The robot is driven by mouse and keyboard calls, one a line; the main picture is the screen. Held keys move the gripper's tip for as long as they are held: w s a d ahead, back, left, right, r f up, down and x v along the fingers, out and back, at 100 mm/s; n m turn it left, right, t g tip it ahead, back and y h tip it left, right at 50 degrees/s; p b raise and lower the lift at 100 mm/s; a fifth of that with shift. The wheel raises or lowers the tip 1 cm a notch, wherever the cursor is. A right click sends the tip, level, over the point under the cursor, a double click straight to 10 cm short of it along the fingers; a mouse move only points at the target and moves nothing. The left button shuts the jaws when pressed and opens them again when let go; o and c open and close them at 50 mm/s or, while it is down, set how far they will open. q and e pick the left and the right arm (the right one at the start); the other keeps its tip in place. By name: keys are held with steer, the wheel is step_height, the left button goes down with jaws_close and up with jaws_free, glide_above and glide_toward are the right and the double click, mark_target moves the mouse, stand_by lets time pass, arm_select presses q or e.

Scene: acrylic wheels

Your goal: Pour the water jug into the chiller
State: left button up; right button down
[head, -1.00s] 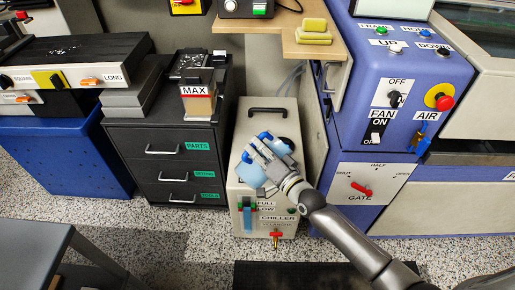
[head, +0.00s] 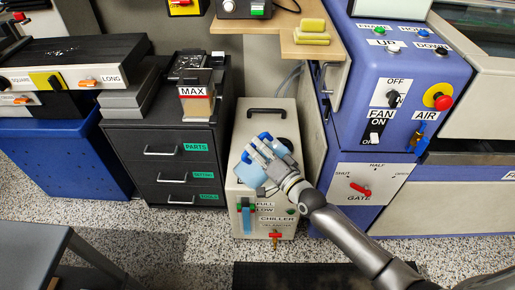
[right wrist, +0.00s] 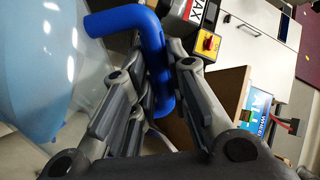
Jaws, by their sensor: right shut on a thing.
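The water jug (head: 250,174) is pale blue and see-through, with a blue handle (head: 265,136). It is over the top of the chiller (head: 250,120), a light box with a black carry handle. My right gripper (head: 262,152) is shut on the jug's handle. The right wrist view shows the blue handle (right wrist: 150,50) between the gripper's fingers and the jug's clear body with blue water (right wrist: 45,70) at left. A dark round spot (head: 285,144) on the chiller's top shows right of the jug. Whether the jug touches the chiller is hard to tell. My left gripper is out of view.
A black drawer cabinet (head: 150,135) with a MAX container (head: 196,103) stands left of the chiller. A blue machine (head: 360,140) with switches stands close on its right. A wooden shelf (head: 280,45) is behind. A red tap (head: 275,235) juts from the chiller's front.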

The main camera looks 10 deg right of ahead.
steer(key=shift+w+d+r+m, duration=0.15)
steer(key=shift+d+r+m, duration=0.05)
steer(key=shift+m, duration=0.1)
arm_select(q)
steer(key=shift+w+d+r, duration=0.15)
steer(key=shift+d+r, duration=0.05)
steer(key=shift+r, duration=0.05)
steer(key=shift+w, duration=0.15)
arm_select(e)
steer(key=shift+d+f, duration=0.1)
steer(key=shift+d, duration=0.05)
stand_by(0.7)
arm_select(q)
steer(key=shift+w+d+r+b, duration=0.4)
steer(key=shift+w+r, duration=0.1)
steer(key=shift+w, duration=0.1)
arm_select(e)
steer(key=shift+w+d+m, duration=0.1)
steer(key=shift+d+m, duration=0.05)
steer(key=shift+m, duration=0.15)
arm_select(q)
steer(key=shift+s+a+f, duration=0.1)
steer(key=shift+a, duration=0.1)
arm_select(e)
steer(key=shift+d+f, duration=0.1)
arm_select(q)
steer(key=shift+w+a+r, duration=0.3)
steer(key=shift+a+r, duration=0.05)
